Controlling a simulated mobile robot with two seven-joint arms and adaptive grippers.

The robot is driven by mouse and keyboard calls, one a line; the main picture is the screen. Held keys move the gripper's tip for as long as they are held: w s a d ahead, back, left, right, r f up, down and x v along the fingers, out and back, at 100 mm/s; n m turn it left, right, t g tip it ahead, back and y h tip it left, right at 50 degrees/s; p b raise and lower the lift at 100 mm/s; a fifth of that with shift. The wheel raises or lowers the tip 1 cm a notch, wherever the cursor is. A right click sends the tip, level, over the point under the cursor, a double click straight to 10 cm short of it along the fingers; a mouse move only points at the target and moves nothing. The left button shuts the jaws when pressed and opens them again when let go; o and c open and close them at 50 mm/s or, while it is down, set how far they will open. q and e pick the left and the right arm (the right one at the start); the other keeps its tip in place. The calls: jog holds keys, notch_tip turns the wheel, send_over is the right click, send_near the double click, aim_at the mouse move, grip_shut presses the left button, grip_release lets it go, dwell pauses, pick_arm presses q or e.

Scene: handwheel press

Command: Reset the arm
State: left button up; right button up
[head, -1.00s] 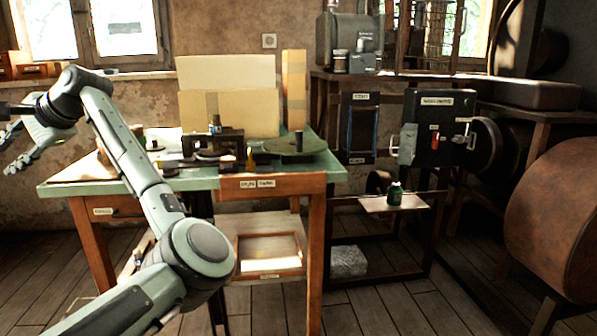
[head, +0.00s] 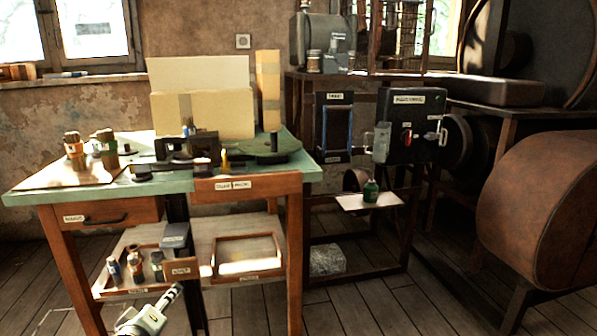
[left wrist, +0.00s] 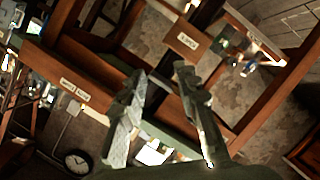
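My left gripper (head: 172,297) is low at the bottom left of the head view, in front of the workbench's lower shelf. Only a small part of it shows there, and most of my left arm is out of the picture. In the left wrist view the two fingers of my left gripper (left wrist: 162,72) stand apart with nothing between them. The tilted wooden bench frame shows beyond them. My right gripper is in neither view.
The workbench (head: 40,197) has a green top with jars, a vise and boards. Its lower shelf holds a tray of bottles (head: 135,265). A dark switch box (head: 412,125) and a rusty drum (head: 545,215) stand to the right. The floor in front is clear.

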pick_arm(q)
jog(key=s+d+f+m+g, duration=0.2)
jog(key=s+f+m+g, duration=0.1)
jog(key=s+f, duration=0.45)
jog(key=s+d+f+m+g, duration=0.2)
jog(key=s+f+m+g, duration=0.1)
jog(key=s+f, duration=0.4)
jog(key=s+f+m+g, duration=0.2)
jog(key=s+f, duration=0.4)
jog(key=s, duration=0.3)
jog(key=s+f+m+g+y, duration=0.1)
jog(key=s+f+m+g, duration=0.2)
jog(key=s, duration=0.6)
notch_tip(320, 180, down, 3)
jog(key=shift+s+r+g, duration=0.1)
jog(key=shift+s+g, duration=0.3)
jog(key=shift+g, duration=0.1)
